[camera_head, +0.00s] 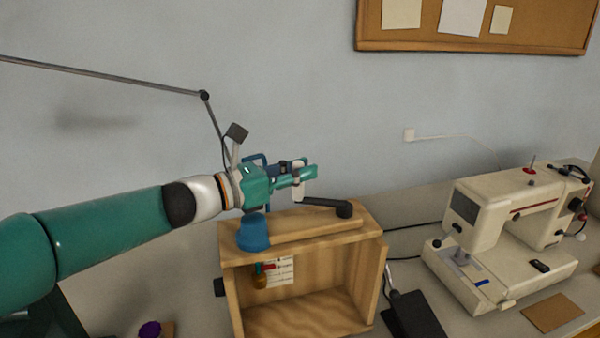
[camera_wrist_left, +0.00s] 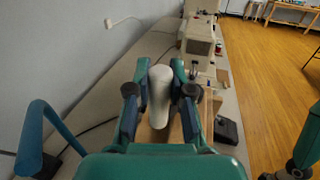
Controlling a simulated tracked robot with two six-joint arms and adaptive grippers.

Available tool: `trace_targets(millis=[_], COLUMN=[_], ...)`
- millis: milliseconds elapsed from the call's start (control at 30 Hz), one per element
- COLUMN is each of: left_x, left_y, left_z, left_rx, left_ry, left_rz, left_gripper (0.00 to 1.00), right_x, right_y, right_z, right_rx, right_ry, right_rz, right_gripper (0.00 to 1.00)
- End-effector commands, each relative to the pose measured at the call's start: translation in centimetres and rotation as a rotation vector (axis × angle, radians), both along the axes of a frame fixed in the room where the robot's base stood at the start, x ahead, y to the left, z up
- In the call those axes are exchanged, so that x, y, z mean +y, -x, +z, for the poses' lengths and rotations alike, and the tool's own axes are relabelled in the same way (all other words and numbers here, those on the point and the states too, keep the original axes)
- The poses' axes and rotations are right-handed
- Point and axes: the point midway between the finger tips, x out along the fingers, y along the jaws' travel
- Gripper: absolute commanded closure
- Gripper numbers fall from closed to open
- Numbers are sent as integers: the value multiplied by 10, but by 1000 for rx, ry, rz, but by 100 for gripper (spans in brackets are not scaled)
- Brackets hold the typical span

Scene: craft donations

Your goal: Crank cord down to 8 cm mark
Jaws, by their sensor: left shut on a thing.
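My left gripper (camera_head: 300,178) is shut on the pale crank handle (camera_head: 298,190), which stands upright above the wooden box (camera_head: 371,285). In the left wrist view the handle (camera_wrist_left: 160,95) sits between the two fingers (camera_wrist_left: 160,92). The black crank arm (camera_head: 322,203) runs from below the handle right to its hub on the box top. Inside the open-fronted box a brass weight (camera_head: 260,281) hangs beside a white marked card (camera_head: 280,271), with a small red piece at its top. The card's marks are too small to read. The cord is not distinguishable. My right gripper is not seen.
A cream sewing machine (camera_head: 500,220) stands to the right, with a black pedal (camera_head: 415,315) between. A corkboard (camera_head: 480,48) hangs on the wall behind. A thin jointed lamp arm (camera_head: 110,77) crosses upper left.

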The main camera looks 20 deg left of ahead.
Motion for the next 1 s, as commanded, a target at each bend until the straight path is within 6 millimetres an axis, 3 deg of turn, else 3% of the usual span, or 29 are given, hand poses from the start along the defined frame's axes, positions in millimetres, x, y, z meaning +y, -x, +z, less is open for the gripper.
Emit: trace_targets(millis=[400, 967, 1000], left_x=[3, 4, 4], left_y=[-22, -25, -25], left_z=[1, 2, 2], left_rx=[-1, -2, -2], left_ry=[1, 1, 1], left_rz=[9, 12, 12], left_gripper=[100, 100, 74], right_x=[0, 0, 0], right_y=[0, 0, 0], right_z=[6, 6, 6], right_rx=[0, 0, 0], right_ry=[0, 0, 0], right_rz=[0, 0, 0], right_gripper=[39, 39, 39])
